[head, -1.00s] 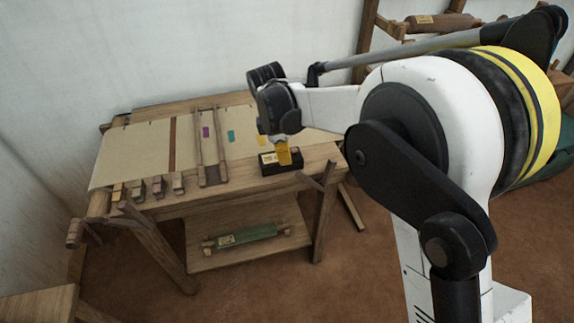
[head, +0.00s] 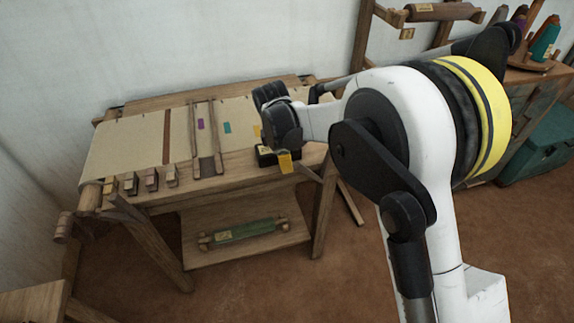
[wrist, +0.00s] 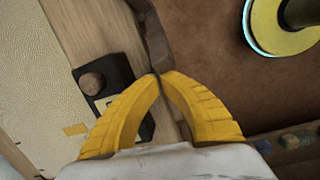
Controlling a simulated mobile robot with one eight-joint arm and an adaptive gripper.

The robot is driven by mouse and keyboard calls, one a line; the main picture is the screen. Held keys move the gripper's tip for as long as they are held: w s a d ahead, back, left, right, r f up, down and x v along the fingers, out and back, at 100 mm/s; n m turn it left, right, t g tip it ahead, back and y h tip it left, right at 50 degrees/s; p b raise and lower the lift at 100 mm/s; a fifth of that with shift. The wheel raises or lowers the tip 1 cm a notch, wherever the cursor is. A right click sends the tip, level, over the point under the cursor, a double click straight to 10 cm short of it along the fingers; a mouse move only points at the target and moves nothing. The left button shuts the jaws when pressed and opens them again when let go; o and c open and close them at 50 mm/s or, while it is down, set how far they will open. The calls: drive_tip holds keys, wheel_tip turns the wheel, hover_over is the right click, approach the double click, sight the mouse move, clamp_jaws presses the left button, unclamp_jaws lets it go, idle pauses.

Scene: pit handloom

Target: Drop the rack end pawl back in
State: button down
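My gripper (head: 286,161) is at the front right corner of the wooden loom, beside a small black block (head: 264,157) with a pale label. In the wrist view its yellow fingers (wrist: 158,72) come together at the tips. The block (wrist: 121,76) lies just left of them and bears a round brown knob (wrist: 91,82); the left finger covers part of it. A dark brown wooden bar (wrist: 148,34) runs from the top edge down to the fingertips. I cannot tell whether the fingers hold it or it lies below. I cannot pick out the pawl with certainty.
The loom's pale cloth (head: 128,143) stretches left of the block. Several small wooden blocks (head: 151,179) line its front left edge. Forked wooden arms (head: 312,176) stick out at the front right. A green roller (head: 243,231) lies on the lower shelf.

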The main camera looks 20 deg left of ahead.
drive_tip(key=shift+r, duration=0.1)
drive_tip(key=shift+w+d+r+y+p, duration=0.15)
drive_tip(key=shift+d+r+y+p, duration=0.15)
drive_tip(key=shift+r+p, duration=0.05)
drive_tip(key=shift+w+d+r+g, duration=0.1)
drive_tip(key=shift+g, duration=0.2)
drive_tip(key=shift+w+d+r+g+y+p, duration=0.4)
drive_tip(key=shift+d+r+y+p, duration=0.3)
drive_tip(key=shift+y, duration=0.1)
drive_tip(key=w+d+r+g+y+p, duration=0.1)
drive_tip(key=w+d+r+p, duration=0.1)
drive_tip(key=w+d, duration=0.3)
drive_tip(key=shift+d+r+y+p, duration=0.35)
drive_tip(key=shift+d+p, duration=0.1)
drive_tip(key=shift+d, duration=1)
drive_tip(key=shift+r, duration=0.15)
